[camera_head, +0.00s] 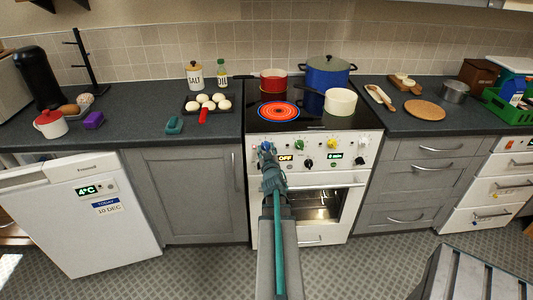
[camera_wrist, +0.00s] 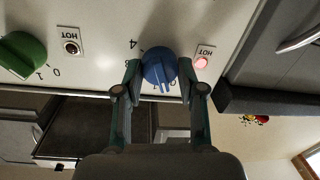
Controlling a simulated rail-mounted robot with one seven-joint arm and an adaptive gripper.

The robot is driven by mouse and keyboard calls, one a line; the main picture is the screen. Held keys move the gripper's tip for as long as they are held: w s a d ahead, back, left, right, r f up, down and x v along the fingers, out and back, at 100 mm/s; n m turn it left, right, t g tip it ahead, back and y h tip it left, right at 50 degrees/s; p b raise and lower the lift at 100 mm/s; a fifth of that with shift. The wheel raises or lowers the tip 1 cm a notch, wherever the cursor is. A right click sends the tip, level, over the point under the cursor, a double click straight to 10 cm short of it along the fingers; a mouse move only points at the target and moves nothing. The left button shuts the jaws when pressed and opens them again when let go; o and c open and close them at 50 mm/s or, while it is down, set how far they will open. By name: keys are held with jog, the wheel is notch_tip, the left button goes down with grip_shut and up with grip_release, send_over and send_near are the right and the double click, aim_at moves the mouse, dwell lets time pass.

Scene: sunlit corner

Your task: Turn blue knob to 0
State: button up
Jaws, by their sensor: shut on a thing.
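The blue knob (camera_wrist: 159,66) is on the white stove front in the wrist view. A white mark on it points toward the lower edge of the picture, close to a partly hidden digit. A 4 is printed at its upper left. My gripper (camera_wrist: 159,72) has one finger on each side of the knob and is shut on it. In the head view, the blue knob (camera_head: 266,146) shows just above my gripper (camera_head: 268,158), at the left end of the knob row. A red HOT light (camera_wrist: 202,62) is lit beside the knob in the wrist view.
A green knob (camera_wrist: 22,55) and an unlit HOT light (camera_wrist: 71,47) are farther along the panel. A hob ring (camera_head: 279,111) glows red. A red pan (camera_head: 273,78), white pot (camera_head: 340,101) and blue pot (camera_head: 327,76) stand on the hob. The oven handle (camera_head: 325,185) is below the panel.

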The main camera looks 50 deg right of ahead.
aim_at(266, 129)
jog(key=shift+n+b, duration=0.6)
jog(key=shift+n, duration=1)
jog(key=o, duration=1.2)
jog(key=shift+c, duration=0.2)
jog(key=shift+r, duration=0.15)
jog(key=shift+r, duration=4.85)
